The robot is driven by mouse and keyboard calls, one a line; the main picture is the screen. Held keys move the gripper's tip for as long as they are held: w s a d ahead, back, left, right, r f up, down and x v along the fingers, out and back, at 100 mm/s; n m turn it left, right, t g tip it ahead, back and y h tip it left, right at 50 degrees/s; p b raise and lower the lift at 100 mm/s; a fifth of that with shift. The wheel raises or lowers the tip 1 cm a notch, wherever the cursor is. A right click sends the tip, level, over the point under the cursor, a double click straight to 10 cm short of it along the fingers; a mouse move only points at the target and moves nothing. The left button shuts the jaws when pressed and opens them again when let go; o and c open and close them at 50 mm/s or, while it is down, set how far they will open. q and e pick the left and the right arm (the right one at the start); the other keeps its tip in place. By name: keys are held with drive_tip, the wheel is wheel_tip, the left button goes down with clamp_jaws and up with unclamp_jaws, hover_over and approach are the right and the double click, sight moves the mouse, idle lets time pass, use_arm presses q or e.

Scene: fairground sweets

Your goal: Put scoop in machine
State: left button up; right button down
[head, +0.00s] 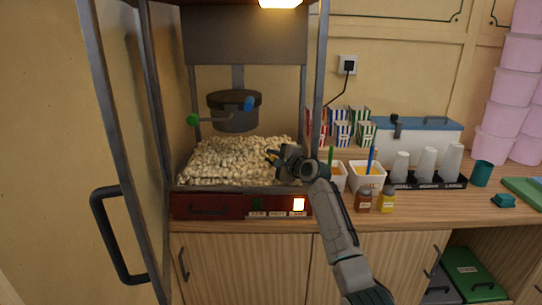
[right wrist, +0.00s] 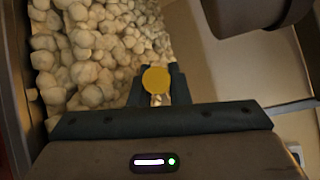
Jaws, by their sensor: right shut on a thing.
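The popcorn machine (head: 206,204) stands on the counter with its door open to the left. A heap of popcorn (head: 230,162) covers its floor, and a dark kettle (head: 235,119) hangs above. My right gripper (head: 278,157) is inside the machine at the right of the heap. It is shut on the scoop (head: 271,155), of which a yellow part shows. In the right wrist view the scoop's round yellow end (right wrist: 155,79) sits between the fingers, with popcorn (right wrist: 90,45) to the left. The rest of the scoop is hidden. My left gripper is not in view.
The open door's black handle (head: 112,240) is at the left. Right of the machine stand striped boxes (head: 343,132), white tubs (head: 367,177), small bottles (head: 386,200), white cups (head: 427,163) and a blue-lidded box (head: 425,125). The counter's front strip is mostly clear.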

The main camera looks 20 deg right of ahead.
drive_tip(key=shift+w+d+r, duration=0.15)
drive_tip(key=shift+d+r, duration=0.05)
drive_tip(key=shift+d, duration=0.15)
drive_tip(key=c, duration=1.3)
unclamp_jaws()
drive_tip(key=shift+f, duration=0.15)
